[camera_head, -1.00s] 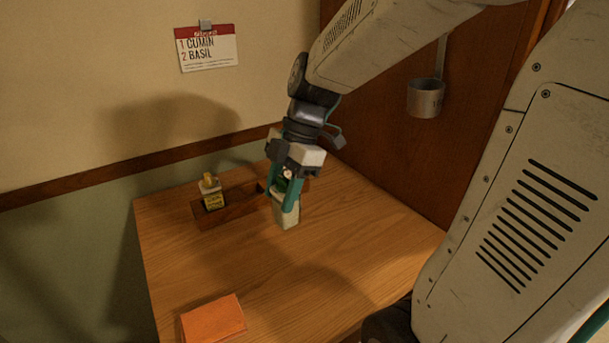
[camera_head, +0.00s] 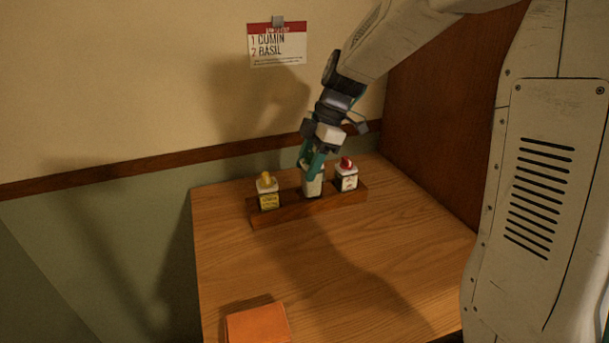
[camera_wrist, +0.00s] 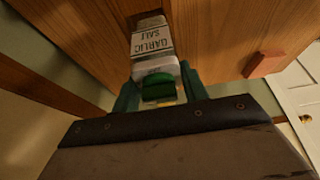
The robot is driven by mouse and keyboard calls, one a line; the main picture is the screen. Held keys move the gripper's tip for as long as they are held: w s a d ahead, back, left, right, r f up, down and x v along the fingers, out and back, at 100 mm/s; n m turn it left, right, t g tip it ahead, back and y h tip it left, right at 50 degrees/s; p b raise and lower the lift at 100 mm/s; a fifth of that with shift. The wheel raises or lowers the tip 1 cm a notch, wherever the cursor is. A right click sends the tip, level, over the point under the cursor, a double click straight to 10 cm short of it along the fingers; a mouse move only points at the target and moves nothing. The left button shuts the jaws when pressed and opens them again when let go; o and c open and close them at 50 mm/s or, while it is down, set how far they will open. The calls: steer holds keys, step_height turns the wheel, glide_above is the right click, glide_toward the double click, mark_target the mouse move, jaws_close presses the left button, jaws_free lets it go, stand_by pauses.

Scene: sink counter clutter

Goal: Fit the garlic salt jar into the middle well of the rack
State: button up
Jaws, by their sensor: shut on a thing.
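The garlic salt jar (camera_wrist: 153,42) has a white label with dark lettering and a green cap; its label looks upside down in the wrist view. My gripper (camera_head: 312,168) is shut on it near the cap, with a teal finger on either side. In the head view the jar (camera_head: 312,187) is roughly upright at the middle of the brown wooden rack (camera_head: 278,219), between two other jars. Its base is at the height of the rack's top; I cannot tell whether it is inside the middle well or just above it.
A yellow-capped jar (camera_head: 268,194) stands in the rack's left well and a red-capped jar (camera_head: 346,179) in the right. An orange block (camera_head: 257,324) lies at the table's front. A card (camera_head: 277,46) reading cumin and basil hangs on the wall. The table's middle is clear.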

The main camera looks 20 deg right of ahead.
mark_target(301, 187)
steer(key=shift+w+a, duration=0.15)
steer(key=shift+w, duration=0.2)
steer(key=shift+s+f, duration=0.1)
steer(key=shift+f, duration=1.85)
jaws_close()
steer(key=o, duration=1.1)
jaws_free()
steer(key=shift+o, duration=0.2)
steer(key=shift+r, duration=0.1)
steer(key=shift+r, duration=0.25)
steer(key=v, duration=1.1)
steer(key=s+f+m+t+h, duration=0.1)
steer(key=s+m+h, duration=0.3)
steer(key=s+m, duration=1.4)
steer(key=s, duration=1.1)
steer(key=shift+s+a+f+h, duration=0.3)
steer(key=shift+s+a+f, duration=0.05)
steer(key=shift+a+f, duration=0.05)
